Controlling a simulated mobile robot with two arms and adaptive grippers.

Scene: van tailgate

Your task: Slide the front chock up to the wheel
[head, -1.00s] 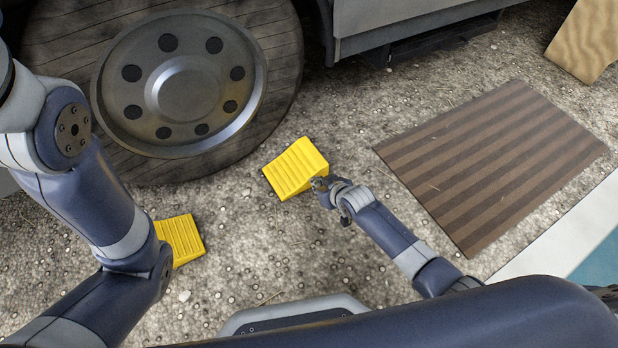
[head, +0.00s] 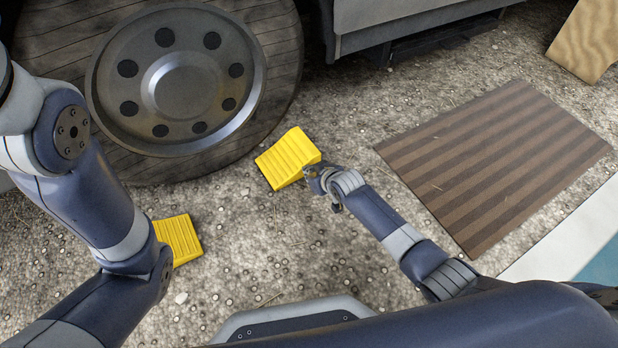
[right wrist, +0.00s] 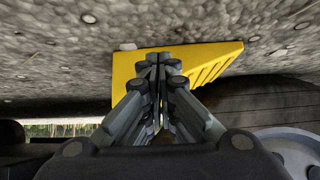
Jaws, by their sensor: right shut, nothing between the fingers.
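A yellow ribbed chock (head: 287,158) lies on the gravel just right of the wheel (head: 182,85), its ribbed slope towards the tyre. In the head view a narrow strip of gravel shows between chock and tyre. My right gripper (head: 311,178) is shut and empty, its fingertips at the chock's near right end. In the right wrist view the shut fingers (right wrist: 157,62) are in front of the chock's yellow back (right wrist: 130,70) and seem to touch it. A second yellow chock (head: 178,238) lies lower left, partly behind my left arm. My left gripper is out of view.
A brown striped mat (head: 495,165) lies to the right on the gravel. A wooden board (head: 587,42) stands at the upper right. The van's grey side (head: 400,22) overhangs the ground above the chock. Open gravel lies between the two chocks.

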